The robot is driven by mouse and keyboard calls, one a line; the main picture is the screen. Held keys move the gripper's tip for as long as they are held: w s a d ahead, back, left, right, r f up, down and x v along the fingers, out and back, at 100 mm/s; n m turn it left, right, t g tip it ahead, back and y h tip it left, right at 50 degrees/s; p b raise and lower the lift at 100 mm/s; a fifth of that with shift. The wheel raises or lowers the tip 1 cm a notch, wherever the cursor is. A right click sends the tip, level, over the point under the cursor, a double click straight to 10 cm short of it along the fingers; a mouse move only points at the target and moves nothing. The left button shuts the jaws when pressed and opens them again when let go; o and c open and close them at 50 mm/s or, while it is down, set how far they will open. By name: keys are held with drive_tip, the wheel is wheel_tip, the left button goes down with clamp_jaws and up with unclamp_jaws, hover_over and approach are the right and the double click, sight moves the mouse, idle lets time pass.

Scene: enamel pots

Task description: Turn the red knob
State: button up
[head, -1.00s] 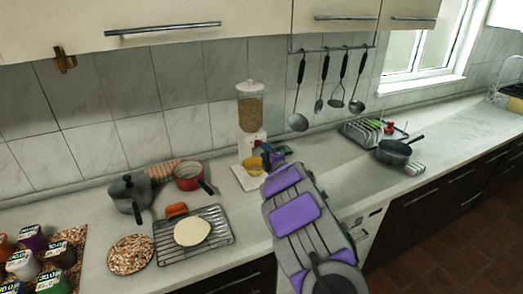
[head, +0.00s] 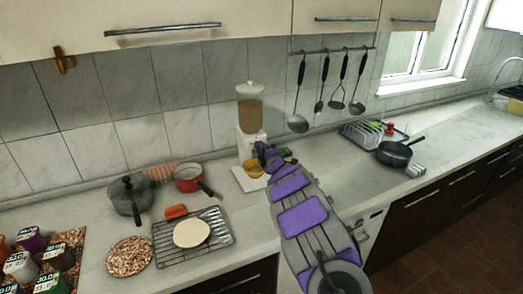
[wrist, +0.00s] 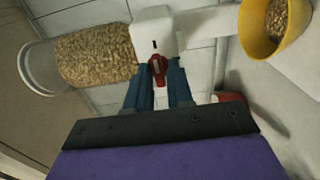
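The red knob (wrist: 157,72) is on the white body of a cereal dispenser (wrist: 152,35). In the head view the dispenser (head: 250,112) stands against the tiled wall, its clear hopper holding tan grains; my gripper hides the knob there. My gripper (wrist: 160,78) has its two blue fingers parted, one on each side of the knob. I cannot tell whether they press on it. In the head view my gripper (head: 264,151) is right at the dispenser's front. A yellow bowl (head: 253,168) stands below the outlet; grains show in it in the wrist view (wrist: 254,35).
To the left are a dark pot (head: 128,198), a red pan (head: 188,177), a wire rack (head: 222,238) and spice jars. Ladles hang on the wall at right. A dark pan (head: 395,153) is by a dish rack.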

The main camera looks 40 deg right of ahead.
clamp_jaws()
drive_tip(key=shift+f, duration=0.1)
drive_tip(key=shift+m+p, duration=0.3)
drive_tip(key=shift+p, duration=0.1)
drive_tip(key=shift+s+a+f+m+p, duration=0.1)
drive_tip(key=shift+m+p, duration=3.8)
drive_tip(key=shift+m, duration=0.35)
drive_tip(key=shift+f+m+p, duration=0.1)
drive_tip(key=shift+m+p, duration=3.75)
drive_tip(key=shift+m, duration=0.4)
